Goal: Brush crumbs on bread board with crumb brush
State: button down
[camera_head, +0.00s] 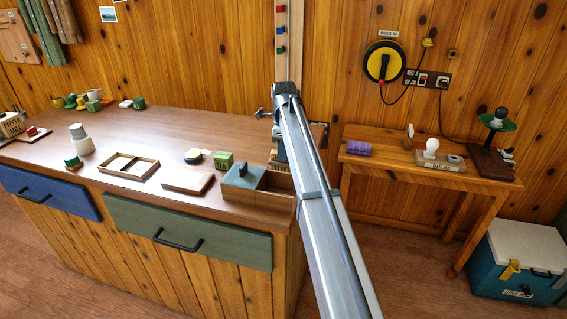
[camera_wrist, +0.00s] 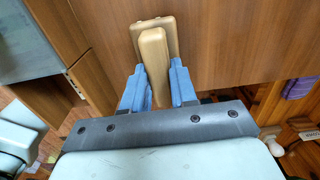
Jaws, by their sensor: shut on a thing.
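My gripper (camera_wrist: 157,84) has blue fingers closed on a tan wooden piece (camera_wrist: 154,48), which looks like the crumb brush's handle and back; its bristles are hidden. In the head view my arm hides most of the gripper (camera_head: 280,148), near the counter's right end. A flat wooden board (camera_head: 188,181) lies near the counter's front edge, left of the gripper; it may be the bread board. No crumbs can be made out on it at this size.
A box with a grey-green lid (camera_head: 243,174) stands between the board and my arm, with a green block (camera_head: 224,160) behind it. A side table (camera_head: 400,172) stands right.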

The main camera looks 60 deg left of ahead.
jog(key=shift+r, duration=3.05)
jog(key=w+d+f+n, duration=0.1)
jog(key=w+d+f, duration=0.1)
jog(key=w+d, duration=0.8)
jog(key=w+d+f+n, duration=0.1)
jog(key=w+d+f, duration=0.2)
jog(key=w+d, duration=0.7)
jog(key=w+d+f+n, duration=0.15)
jog(key=w+d, duration=0.45)
jog(key=d, duration=0.6)
jog(key=w+d+f+n, duration=0.1)
jog(key=w+d+f, duration=0.35)
jog(key=d, duration=0.85)
jog(key=w+d+f+n, duration=0.1)
jog(key=w+d, duration=0.1)
jog(key=d, duration=1)
jog(key=w+d+f+n, duration=0.1)
jog(key=w+d, duration=0.2)
jog(key=d, duration=0.9)
jog(key=s+d+f+n, duration=0.1)
jog(key=s+d+f, duration=0.1)
jog(key=d, duration=0.9)
jog(key=s+d+f+n, duration=0.1)
jog(key=s+d, duration=0.3)
jog(key=d, duration=0.8)
jog(key=shift+f, duration=0.35)
